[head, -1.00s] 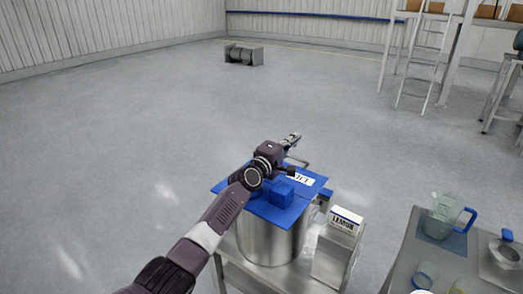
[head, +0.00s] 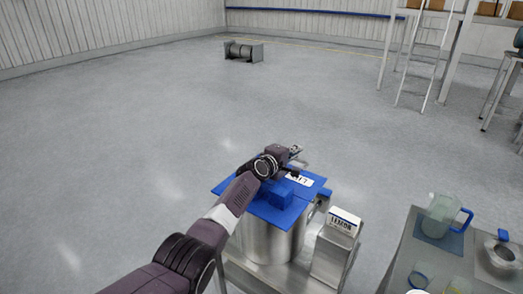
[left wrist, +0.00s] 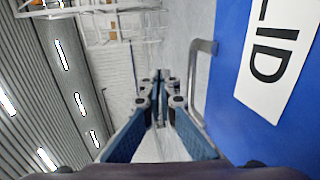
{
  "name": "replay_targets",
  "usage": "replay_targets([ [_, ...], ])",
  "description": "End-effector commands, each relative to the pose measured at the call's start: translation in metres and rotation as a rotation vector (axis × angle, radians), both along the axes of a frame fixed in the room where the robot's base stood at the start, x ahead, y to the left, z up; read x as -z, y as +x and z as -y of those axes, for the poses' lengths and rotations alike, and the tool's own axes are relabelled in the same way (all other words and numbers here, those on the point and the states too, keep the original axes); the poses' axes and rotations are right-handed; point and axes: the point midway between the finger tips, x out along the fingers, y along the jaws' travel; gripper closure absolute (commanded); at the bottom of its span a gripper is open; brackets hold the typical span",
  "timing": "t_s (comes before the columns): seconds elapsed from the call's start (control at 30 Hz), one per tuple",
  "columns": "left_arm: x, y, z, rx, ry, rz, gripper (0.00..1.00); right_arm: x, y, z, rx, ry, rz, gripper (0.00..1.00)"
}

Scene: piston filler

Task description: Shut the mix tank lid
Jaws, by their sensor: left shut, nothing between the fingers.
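The mix tank (head: 268,241) is a steel vessel, and its blue lid (head: 230,186) lies across its top, looking flat. A blue block (head: 281,193) sits on the lid. A white label (head: 306,181) on it, partly hidden by my arm, reads LID in the left wrist view (left wrist: 275,55). My left gripper (head: 296,150) reaches over the lid to its far edge. Its fingers (left wrist: 160,85) are together and empty, beside the lid. A bent metal bar (left wrist: 203,80) stands between the fingers and the blue lid (left wrist: 230,110). My right gripper is not in view.
A grey table (head: 405,262) at the lower right holds a jug (head: 440,217) and a metal pot (head: 499,254). The floor left of the tank is clear.

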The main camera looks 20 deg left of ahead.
Motion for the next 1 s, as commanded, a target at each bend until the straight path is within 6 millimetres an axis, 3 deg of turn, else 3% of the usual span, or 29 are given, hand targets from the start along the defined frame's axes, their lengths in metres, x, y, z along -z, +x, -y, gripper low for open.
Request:
replay_targets([
  [0.5,0.014,0.002,0.001,0.001,0.029,-0.083,1.0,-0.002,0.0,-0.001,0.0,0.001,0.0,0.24],
  [1.0,0.007,0.002,0.001,0.001,0.029,-0.083,1.0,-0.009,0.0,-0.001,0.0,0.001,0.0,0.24],
])
